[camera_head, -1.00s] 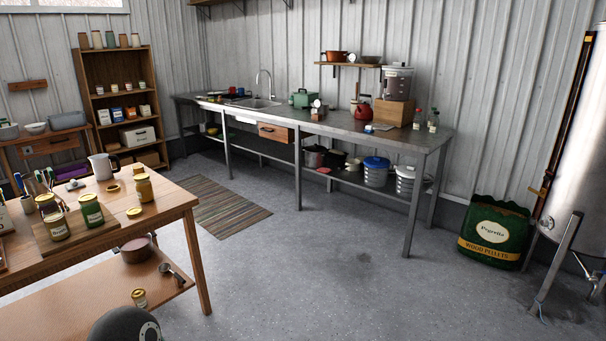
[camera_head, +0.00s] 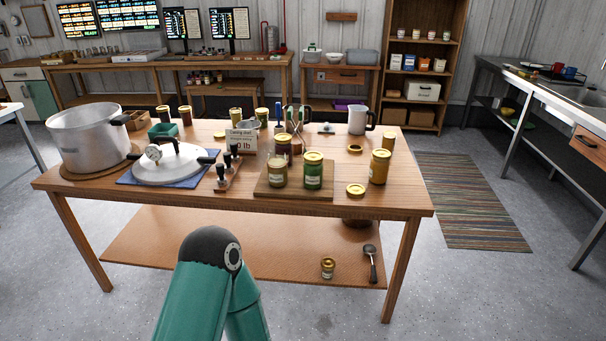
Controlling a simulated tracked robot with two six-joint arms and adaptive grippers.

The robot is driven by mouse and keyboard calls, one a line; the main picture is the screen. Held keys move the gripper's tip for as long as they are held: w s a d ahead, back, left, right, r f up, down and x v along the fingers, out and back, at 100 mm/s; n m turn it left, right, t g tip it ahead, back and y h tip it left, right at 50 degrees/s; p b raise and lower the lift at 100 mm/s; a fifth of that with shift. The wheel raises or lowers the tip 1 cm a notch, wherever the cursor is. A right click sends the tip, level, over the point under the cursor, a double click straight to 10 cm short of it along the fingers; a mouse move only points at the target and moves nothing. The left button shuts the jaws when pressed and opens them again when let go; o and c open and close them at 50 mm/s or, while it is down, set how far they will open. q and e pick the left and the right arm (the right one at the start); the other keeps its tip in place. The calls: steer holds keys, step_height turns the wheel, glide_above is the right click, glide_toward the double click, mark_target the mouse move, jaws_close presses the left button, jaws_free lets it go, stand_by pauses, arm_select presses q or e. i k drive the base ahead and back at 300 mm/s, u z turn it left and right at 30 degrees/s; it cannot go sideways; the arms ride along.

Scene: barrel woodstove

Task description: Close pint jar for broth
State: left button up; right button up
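Several glass jars stand on the wooden table (camera_head: 120,190). A green-filled jar (camera_head: 313,174) and a pale-filled jar (camera_head: 278,174), both with gold tops, stand on a wooden board (camera_head: 292,194) near the front edge. A darker jar (camera_head: 283,147) stands behind them. An amber jar (camera_head: 379,170) stands right of the board. Loose gold lids lie on the table, one near the front (camera_head: 356,189) and one farther back (camera_head: 355,149). I cannot tell which jar is the broth pint; the labels are unreadable. Neither gripper shows.
A large pot (camera_head: 87,138) and a pressure-canner lid (camera_head: 170,166) occupy the table's left. A small jar (camera_head: 328,268) and a ladle (camera_head: 371,262) are on the lower shelf. Floor right of the table is open, with a striped rug (camera_head: 470,200).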

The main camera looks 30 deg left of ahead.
mark_target(278, 163)
steer(key=u, duration=0.55)
steer(key=i, duration=1.5)
steer(key=u, duration=0.55)
steer(key=k, duration=0.9)
steer(key=u, duration=0.15)
steer(key=i, duration=0.9)
